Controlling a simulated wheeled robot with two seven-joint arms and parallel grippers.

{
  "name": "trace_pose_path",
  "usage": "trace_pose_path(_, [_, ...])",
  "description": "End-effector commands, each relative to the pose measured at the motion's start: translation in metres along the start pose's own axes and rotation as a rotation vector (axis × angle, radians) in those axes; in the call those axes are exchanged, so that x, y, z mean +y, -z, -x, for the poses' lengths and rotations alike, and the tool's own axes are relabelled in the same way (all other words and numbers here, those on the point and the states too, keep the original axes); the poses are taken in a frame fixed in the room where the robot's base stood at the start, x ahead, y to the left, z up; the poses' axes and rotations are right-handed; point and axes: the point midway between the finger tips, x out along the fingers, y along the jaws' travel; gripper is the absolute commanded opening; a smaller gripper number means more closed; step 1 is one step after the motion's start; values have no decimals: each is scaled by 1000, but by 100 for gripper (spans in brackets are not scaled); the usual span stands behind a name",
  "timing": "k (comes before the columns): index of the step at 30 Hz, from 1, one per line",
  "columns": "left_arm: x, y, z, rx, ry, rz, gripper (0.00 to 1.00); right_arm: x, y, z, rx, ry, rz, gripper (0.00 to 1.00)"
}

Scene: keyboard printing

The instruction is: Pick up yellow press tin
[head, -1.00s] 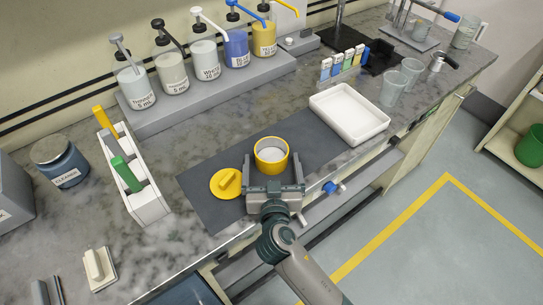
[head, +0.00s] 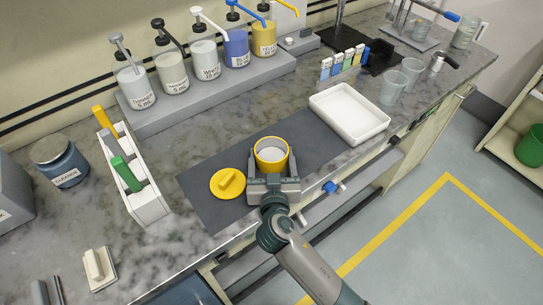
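The yellow press tin (head: 272,145) stands upright and open on the dark grey mat (head: 212,207), with pale contents inside. Its round yellow lid (head: 227,184) with a raised grip lies on the mat to the left. My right gripper (head: 272,168) is low at the near side of the tin, one finger on each side. The fingers look closed in against the tin's sides, and its lower near part is hidden by them. The tin rests at mat level. My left gripper is not in view.
A white tray (head: 349,113) stands to the right of the mat. A white rack (head: 147,203) with a green-handled tool is on the left. Pump bottles stand on a grey shelf (head: 200,98) behind. Clear cups (head: 393,88) are at the back right. The counter's front edge is close to my arm.

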Motion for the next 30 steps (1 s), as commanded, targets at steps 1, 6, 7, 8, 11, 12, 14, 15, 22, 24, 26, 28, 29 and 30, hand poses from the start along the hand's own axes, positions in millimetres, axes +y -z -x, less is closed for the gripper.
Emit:
trace_pose_path(1, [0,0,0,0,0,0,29,0,1,0,1,0,0,44])
trace_pose_path(6, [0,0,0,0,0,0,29,0,1,0,1,0,-1,44])
trace_pose_path(7, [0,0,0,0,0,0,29,0,1,0,1,0,-1,44])
trace_pose_path(8, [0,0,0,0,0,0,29,0,1,0,1,0,-1,44])
trace_pose_path(11, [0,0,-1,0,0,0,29,0,4,0,2,0,-3,44])
trace_pose_path(12, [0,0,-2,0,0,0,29,0,6,1,3,0,-3,44])
trace_pose_path(14, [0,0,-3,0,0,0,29,0,11,1,3,0,-4,44])
trace_pose_path(15, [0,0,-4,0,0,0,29,-1,14,2,3,0,-4,44])
trace_pose_path(22, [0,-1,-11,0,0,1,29,6,44,8,4,-2,-4,44])
trace_pose_path(24, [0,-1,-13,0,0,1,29,19,50,14,3,-3,-3,44])
trace_pose_path(26, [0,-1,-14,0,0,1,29,30,56,18,4,-2,-3,44])
trace_pose_path(28, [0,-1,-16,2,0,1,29,43,64,23,5,-1,-3,44])
trace_pose_path(29, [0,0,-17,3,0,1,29,49,68,26,6,-1,-2,44])
trace_pose_path(30, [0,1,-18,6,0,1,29,57,72,29,5,-3,-3,44])
